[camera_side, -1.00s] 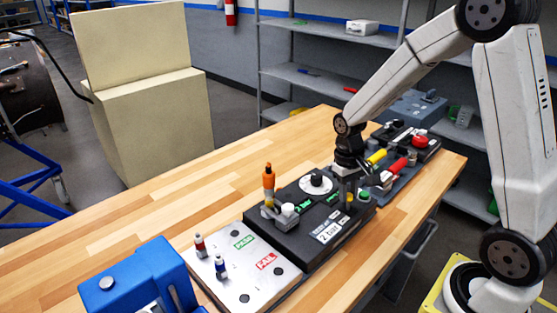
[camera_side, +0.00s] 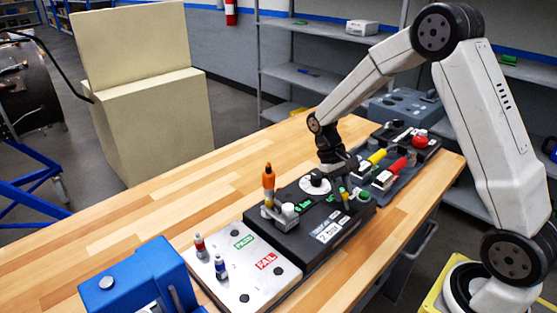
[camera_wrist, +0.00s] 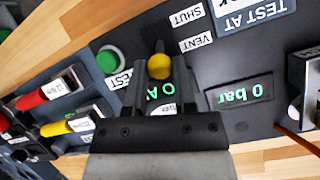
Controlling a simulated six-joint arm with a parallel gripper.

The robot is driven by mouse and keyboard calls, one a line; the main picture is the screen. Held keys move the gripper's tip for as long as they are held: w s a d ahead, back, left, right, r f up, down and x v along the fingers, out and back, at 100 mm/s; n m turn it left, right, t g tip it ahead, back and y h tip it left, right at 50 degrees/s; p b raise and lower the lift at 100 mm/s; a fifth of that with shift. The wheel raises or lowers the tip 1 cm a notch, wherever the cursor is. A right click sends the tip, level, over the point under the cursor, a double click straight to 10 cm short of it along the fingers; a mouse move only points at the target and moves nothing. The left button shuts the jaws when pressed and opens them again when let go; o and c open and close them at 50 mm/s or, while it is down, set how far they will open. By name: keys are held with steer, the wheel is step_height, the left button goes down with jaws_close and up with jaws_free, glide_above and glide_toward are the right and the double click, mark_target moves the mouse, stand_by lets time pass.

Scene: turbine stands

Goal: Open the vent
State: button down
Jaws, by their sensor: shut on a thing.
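The vent's yellow knob (camera_wrist: 159,66) shows in the wrist view between the fingertips of my gripper (camera_wrist: 160,78), beside the labels SHUT (camera_wrist: 186,14) and VENT (camera_wrist: 195,43). My gripper is shut on this knob. In the side view my gripper (camera_side: 344,180) is tilted over the black test stand (camera_side: 322,238), with the yellow knob (camera_side: 343,195) at its fingertips. The knob's lower part and any shaft are hidden by the fingers in the wrist view. A green display (camera_wrist: 240,93) reads 0 bar.
A green button (camera_wrist: 110,59) lies beside the knob. An orange-topped upright part (camera_side: 268,185) stands left of the dial (camera_side: 316,184). Red (camera_side: 396,165) and yellow (camera_side: 377,156) handled tools lie behind. A PASS/FAIL plate (camera_side: 240,290) is in front. Bare wood lies left.

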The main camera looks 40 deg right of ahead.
steer(key=shift+c, duration=2.1)
jaws_free()
steer(key=v, duration=0.7)
steer(key=shift+w+r, duration=0.15)
steer(key=shift+r, duration=0.25)
steer(key=s+a+f+n+t, duration=0.3)
steer(key=s+a+t, duration=0.5)
steer(key=s, duration=0.3)
steer(key=shift+a+f+n, duration=0.3)
steer(key=shift+a+f, duration=0.2)
steer(key=shift+f, duration=0.25)
steer(key=shift+s, duration=0.1)
